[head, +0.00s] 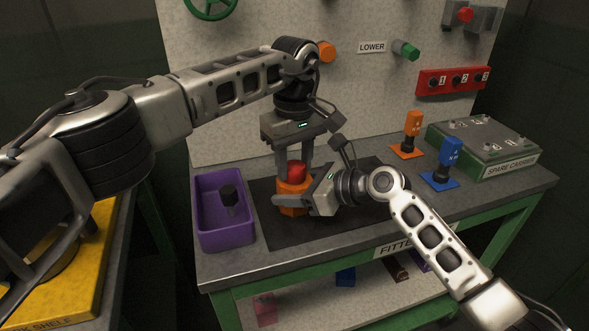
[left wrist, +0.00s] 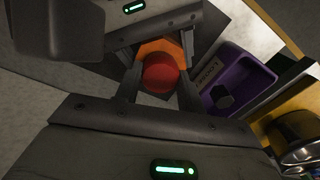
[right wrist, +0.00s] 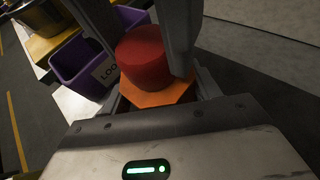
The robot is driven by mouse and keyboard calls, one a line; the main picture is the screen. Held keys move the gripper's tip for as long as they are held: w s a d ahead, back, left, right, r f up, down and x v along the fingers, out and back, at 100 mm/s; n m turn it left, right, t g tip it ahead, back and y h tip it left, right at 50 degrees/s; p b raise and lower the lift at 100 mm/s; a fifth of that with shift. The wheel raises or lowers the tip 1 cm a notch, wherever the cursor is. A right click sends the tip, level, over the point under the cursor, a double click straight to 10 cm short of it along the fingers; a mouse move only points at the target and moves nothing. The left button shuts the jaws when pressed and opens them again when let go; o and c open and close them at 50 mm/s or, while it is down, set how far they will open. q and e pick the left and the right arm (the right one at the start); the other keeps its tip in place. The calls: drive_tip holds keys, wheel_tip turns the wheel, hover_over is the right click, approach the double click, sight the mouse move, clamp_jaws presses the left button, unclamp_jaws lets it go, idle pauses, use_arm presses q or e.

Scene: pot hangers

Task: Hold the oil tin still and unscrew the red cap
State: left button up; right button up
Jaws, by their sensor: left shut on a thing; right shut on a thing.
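The oil tin (head: 291,208) is an orange, angular body standing on the dark mat of the workbench. Its red cap (head: 296,169) sits on top. My left gripper (head: 294,172) points straight down and is shut on the cap. The left wrist view shows the cap (left wrist: 161,73) between its fingers, with orange behind it. My right gripper (head: 293,202) comes in from the right, low down, and is shut on the tin body. In the right wrist view the tin's orange top (right wrist: 158,95) shows under the cap (right wrist: 143,57). The lower tin is partly hidden by the right fingers.
A purple bin (head: 203,216) holding a dark knobbed part (head: 229,195) stands just left of the tin. Orange (head: 411,130) and blue (head: 448,160) handled pieces and a green spare carrier (head: 490,140) stand at the right.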

use_arm(q)
drive_tip(key=n, duration=0.5)
drive_tip(key=shift+n, duration=0.4)
drive_tip(key=n, duration=0.8)
drive_tip(key=shift+n, duration=0.3)
drive_tip(key=n, duration=0.4)
drive_tip(key=o, duration=1.2)
drive_tip(key=shift+d, duration=0.1)
